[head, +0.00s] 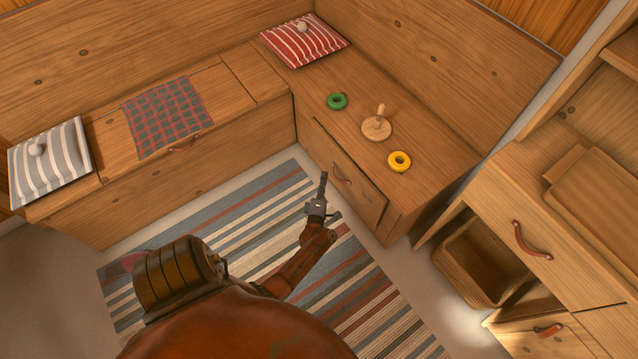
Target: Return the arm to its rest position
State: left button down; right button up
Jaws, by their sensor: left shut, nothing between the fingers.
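My left gripper (323,186) is shut and empty. It hangs over the striped rug, in front of the wooden bench drawer (347,180) with its leather pull (341,172). I cannot tell whether the fingertips touch the drawer front. My left arm (305,258) reaches forward from the lower middle of the head view. My right gripper is not in view.
On the bench top lie a green ring (337,101), a wooden peg stand (376,128) and a yellow ring (399,161). A cabinet with an open compartment holding a bin (467,262) stands at right. The striped rug (235,225) is clear floor.

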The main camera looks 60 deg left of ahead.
pick_arm(q)
jog(key=v, duration=0.2)
jog(key=shift+s+d, duration=0.25)
jog(key=shift+d, duration=0.05)
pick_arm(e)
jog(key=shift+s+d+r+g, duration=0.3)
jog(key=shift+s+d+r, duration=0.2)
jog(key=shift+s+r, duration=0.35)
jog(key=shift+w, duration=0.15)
